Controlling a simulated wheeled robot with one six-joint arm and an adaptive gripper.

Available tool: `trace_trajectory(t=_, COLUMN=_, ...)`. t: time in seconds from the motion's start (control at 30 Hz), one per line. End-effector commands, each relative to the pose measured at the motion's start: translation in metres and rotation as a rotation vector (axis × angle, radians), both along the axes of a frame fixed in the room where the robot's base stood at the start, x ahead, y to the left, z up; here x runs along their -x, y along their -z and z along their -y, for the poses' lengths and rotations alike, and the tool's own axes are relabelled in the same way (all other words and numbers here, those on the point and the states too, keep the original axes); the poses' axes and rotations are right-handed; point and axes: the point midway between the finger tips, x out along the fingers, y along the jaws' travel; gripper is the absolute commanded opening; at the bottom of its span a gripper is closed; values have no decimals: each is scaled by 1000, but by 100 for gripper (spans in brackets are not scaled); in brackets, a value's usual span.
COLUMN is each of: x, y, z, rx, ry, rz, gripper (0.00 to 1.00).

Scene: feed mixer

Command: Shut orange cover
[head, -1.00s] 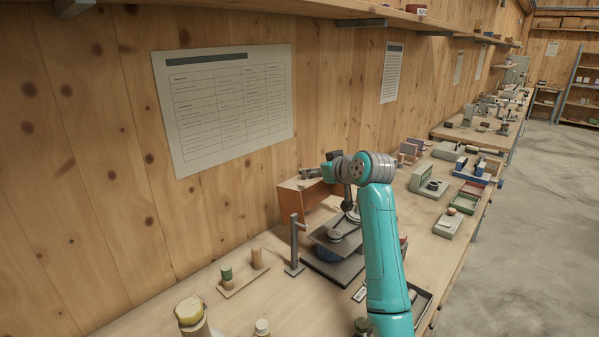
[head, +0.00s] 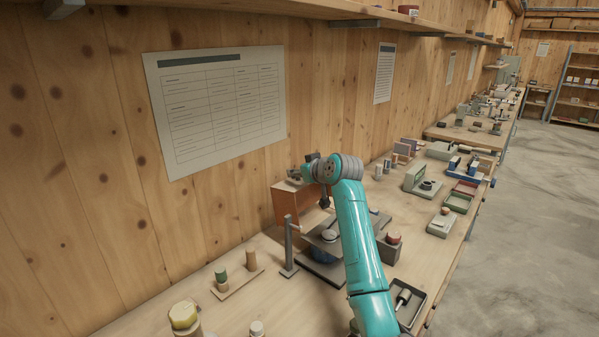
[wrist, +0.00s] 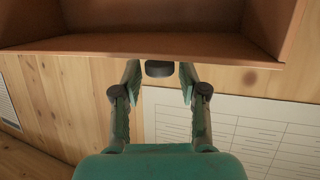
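The orange-brown cover (head: 290,205) is box-shaped and stands upright against the wall side of the bench, behind a grey stand with a round pan (head: 329,236). The wrist view shows its hollow inside and edge (wrist: 150,48) across the top. My gripper (wrist: 160,75) points at the wall with its two fingers apart. A dark round knob (wrist: 160,69) shows between the fingertips, at the cover's edge; I cannot tell whether the fingers touch it. In the head view my gripper (head: 300,173) is at the cover's top, small and partly hidden by my wrist.
A grey upright post (head: 288,243) stands left of the stand. A box with a red-topped piece (head: 393,238) and a dark tray (head: 409,304) lie right of my arm. A board with pegs (head: 238,283) is at the front left. A shelf runs overhead.

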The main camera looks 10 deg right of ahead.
Motion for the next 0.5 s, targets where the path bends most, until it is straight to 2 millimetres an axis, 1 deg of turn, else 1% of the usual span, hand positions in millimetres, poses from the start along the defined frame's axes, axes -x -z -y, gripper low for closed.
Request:
trace_trajectory(t=0.03, x=0, y=0, z=0, rx=0, ry=0, rz=0, gripper=22)
trace_trajectory(t=0.07, x=0, y=0, z=0, rx=0, ry=0, rz=0, gripper=15)
trace_trajectory(t=0.1, x=0, y=0, z=0, rx=0, ry=0, rz=0, gripper=5)
trace_trajectory(t=0.13, x=0, y=0, z=0, rx=0, ry=0, rz=0, gripper=0)
trace_trajectory(t=0.5, x=3, y=-1, z=3, rx=-13, ry=2, rz=18, gripper=0)
